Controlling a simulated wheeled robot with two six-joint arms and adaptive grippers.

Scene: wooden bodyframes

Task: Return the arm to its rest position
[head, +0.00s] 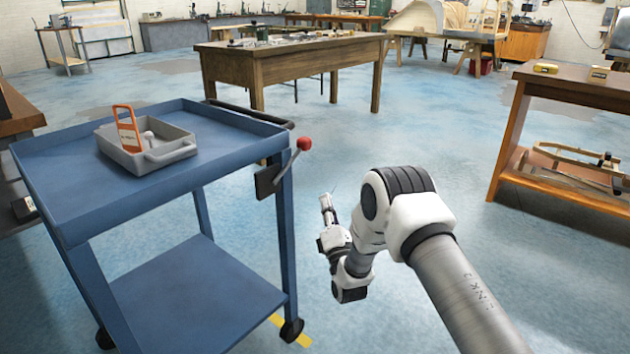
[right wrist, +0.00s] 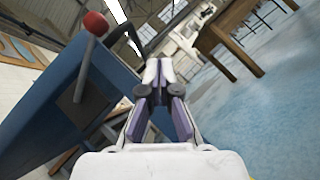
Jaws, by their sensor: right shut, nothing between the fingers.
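My right arm reaches in from the lower right of the head view, over the open floor to the right of the blue cart (head: 235,160). My right gripper (head: 327,205) is at its far end, small and partly turned away, apart from the cart. In the right wrist view the right gripper (right wrist: 159,70) has its fingertips together with nothing between them. The blue cart (right wrist: 60,110) fills the left of that view, tilted. My left gripper shows in neither view.
A grey tray (head: 165,155) with an orange-framed item (head: 128,128) stands on the cart. A lever with a red knob (head: 304,143) sticks out from the cart's right side, near my right arm. Wooden workbenches stand behind (head: 270,68) and at right (head: 575,88). Blue floor between is clear.

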